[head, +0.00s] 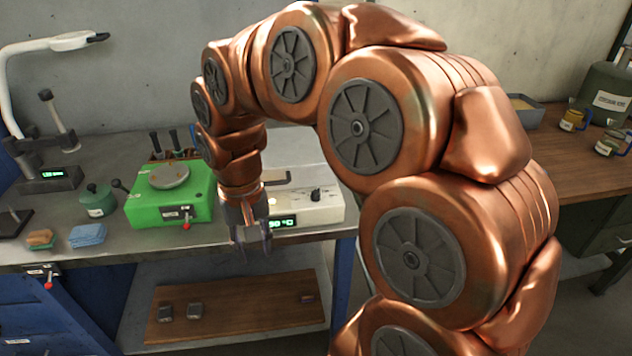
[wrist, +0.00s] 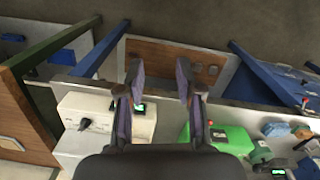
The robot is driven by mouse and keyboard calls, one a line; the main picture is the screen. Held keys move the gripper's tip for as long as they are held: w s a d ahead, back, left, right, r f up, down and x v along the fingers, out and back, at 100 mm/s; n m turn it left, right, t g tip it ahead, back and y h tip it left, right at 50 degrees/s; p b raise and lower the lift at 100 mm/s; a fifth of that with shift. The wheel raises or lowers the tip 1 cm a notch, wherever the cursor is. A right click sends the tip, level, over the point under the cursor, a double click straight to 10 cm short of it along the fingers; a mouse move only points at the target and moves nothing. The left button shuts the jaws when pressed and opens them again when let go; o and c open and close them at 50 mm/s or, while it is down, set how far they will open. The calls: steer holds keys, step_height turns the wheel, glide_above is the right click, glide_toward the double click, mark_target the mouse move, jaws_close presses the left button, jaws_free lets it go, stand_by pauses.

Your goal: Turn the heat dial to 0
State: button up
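The white furnace box (head: 325,213) stands on the grey bench, partly hidden behind my gripper. A dark knob, apparently the heat dial (head: 316,195), sits on its right side in the head view; its setting is too small to read. The dial also shows in the wrist view (wrist: 85,123), left of my fingers. A green-lit display (head: 284,222) on the furnace's front reads what looks like 90 °C, its left part covered. My gripper (head: 251,244) points down, open and empty, in front of the furnace and left of the dial, apart from it. Its spread fingers show in the wrist view (wrist: 160,78).
A green device (head: 145,210) with a round plate stands left of the furnace. A small green pot (head: 97,202), sponges (head: 87,236) and a lamp (head: 60,45) are farther left. A lower wooden board (head: 240,310) holds small metal blocks. A wooden table (head: 570,160) stands right.

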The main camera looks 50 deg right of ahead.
steer(key=w+d+r+m, duration=0.2)
steer(key=w+d+m, duration=0.1)
steer(key=w+d, duration=0.25)
steer(key=m+p, duration=0.3)
steer(key=m, duration=0.4)
glide_above(316, 190)
steer(key=shift+w+a+f+t, duration=0.1)
steer(key=shift+a+f+t, duration=0.15)
steer(key=shift+f+t, duration=0.25)
steer(key=shift+d+f, duration=0.15)
steer(key=shift+d, duration=0.1)
steer(key=shift+f, duration=0.2)
steer(key=shift+f+p, duration=1.4)
steer(key=shift+f, duration=2.25)
steer(key=shift+c, duration=0.4)
jaws_close()
